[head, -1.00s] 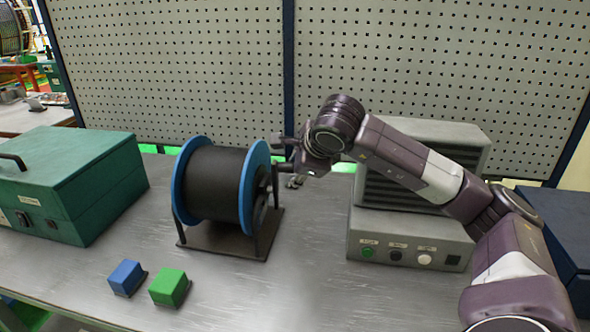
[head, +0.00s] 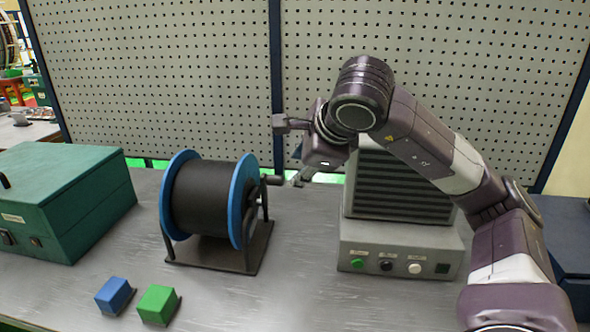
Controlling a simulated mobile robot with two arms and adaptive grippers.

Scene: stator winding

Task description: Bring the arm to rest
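My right arm reaches in from the right, and its gripper (head: 288,150) is raised in front of the pegboard, above and to the right of the wire spool. The gripper points left and away. One finger shows at the upper left and another part lower down, with a gap between them; nothing shows in it. The black spool (head: 202,198) with blue flanges sits on its dark stand, and its crank handle (head: 272,181) sticks out to the right, apart from the gripper. My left gripper is not in view.
A grey control box (head: 400,250) with buttons stands under my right forearm, with a louvred unit (head: 395,190) behind it. A green case (head: 65,195) is at left. A blue cube (head: 114,296) and a green cube (head: 157,304) lie in front. The bench's front middle is clear.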

